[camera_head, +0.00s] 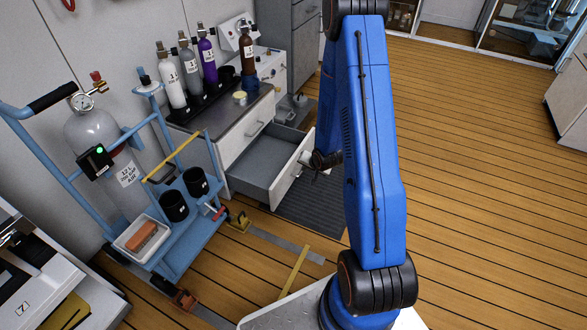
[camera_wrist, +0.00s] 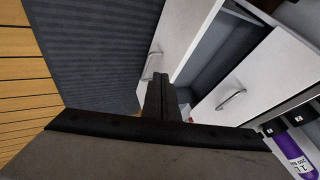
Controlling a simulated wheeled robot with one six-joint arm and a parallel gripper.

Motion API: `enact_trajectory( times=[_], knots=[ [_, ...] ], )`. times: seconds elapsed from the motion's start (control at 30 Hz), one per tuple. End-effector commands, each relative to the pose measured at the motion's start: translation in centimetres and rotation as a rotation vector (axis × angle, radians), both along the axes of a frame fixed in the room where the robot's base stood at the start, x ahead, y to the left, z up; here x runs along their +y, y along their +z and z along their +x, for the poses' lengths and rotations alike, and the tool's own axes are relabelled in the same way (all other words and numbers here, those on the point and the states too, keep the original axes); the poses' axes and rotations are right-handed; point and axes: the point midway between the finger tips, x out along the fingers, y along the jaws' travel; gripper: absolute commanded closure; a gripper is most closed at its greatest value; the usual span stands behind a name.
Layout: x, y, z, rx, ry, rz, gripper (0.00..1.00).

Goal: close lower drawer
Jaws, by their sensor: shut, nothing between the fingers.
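The lower drawer (camera_head: 262,158) stands pulled out of the white cabinet, its grey inside empty. Its white front panel (camera_head: 291,172) faces right, beside my gripper (camera_head: 322,160). In the wrist view, the drawer front (camera_wrist: 184,28) with its metal handle lies just beyond my gripper (camera_wrist: 160,82). The fingers are together with nothing between them. The fingertips are close to the drawer front near the handle; whether they touch it I cannot tell. The upper drawer (camera_head: 245,140) is shut; its handle shows in the wrist view (camera_wrist: 231,99).
Several bottles (camera_head: 187,68) and a small yellowish container (camera_head: 240,97) stand on the cabinet top. A blue cart (camera_head: 190,236) with a gas cylinder (camera_head: 103,140) stands left of the drawer. A dark mat (camera_head: 312,205) lies before the cabinet. The wooden floor at right is clear.

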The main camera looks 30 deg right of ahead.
Motion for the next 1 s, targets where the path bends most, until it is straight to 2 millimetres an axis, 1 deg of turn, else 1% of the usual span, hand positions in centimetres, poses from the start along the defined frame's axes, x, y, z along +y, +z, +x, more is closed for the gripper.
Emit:
enact_trajectory(
  times=[0.17,0.7,0.8,1.0],
  knots=[
    [0.0,-1.4,1.0,0.001,0.001,0.000,1.00],
    [0.0,-7.9,5.8,0.002,0.001,0.000,1.00],
    [0.9,-7.7,7.1,-0.001,0.004,-0.001,1.00],
    [2.1,-7.7,8.6,-0.001,0.003,-0.001,1.00]
  ],
)
